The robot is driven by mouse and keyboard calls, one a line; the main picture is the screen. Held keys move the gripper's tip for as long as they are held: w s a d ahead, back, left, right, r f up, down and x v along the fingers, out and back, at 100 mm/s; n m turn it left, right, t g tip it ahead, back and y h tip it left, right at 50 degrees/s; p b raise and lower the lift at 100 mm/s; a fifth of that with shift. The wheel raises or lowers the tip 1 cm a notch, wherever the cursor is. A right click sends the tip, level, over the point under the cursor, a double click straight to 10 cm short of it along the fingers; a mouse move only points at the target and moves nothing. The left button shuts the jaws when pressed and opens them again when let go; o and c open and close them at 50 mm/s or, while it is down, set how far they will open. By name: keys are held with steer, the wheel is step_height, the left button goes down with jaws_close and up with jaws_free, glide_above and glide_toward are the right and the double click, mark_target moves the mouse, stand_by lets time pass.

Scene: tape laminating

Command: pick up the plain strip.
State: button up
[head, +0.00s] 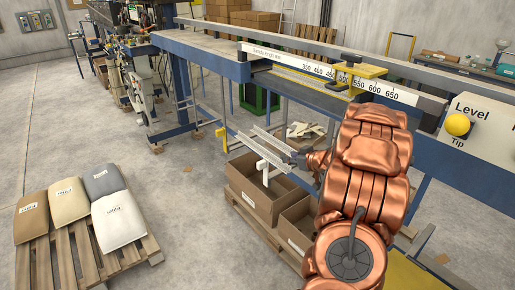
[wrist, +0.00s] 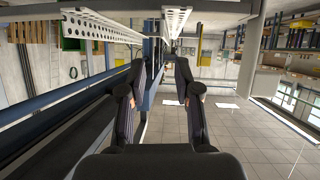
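Two long pale strips, a nearer one (head: 258,151) and a farther one (head: 274,139), lie side by side above a cardboard box in the head view. I cannot tell from there which is plain. In the wrist view a perforated pale bar (wrist: 85,22) runs along the upper left, and another perforated piece (wrist: 175,20) shows at top centre. My gripper (head: 303,158) is at the right end of the strips in the head view; its contact with them is unclear. In the wrist view my gripper (wrist: 160,75) has its dark fingers apart with nothing between them.
Open cardboard boxes (head: 257,190) stand on a pallet below the strips. A blue-framed bench with a numbered scale (head: 330,73) and yellow slider (head: 350,82) runs behind. Sacks (head: 118,218) lie on a pallet at left. The floor between is clear.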

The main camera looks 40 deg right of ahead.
steer(key=shift+s+f+t+y, duration=0.1)
steer(key=shift+f+t+y, duration=0.2)
steer(key=shift+f+y, duration=0.25)
steer(key=shift+r+p+x, duration=0.2)
steer(key=shift+p+x, duration=0.9)
steer(key=shift+x, duration=2.15)
steer(key=shift+w+f, duration=0.3)
steer(key=shift+w, duration=0.25)
jaws_close()
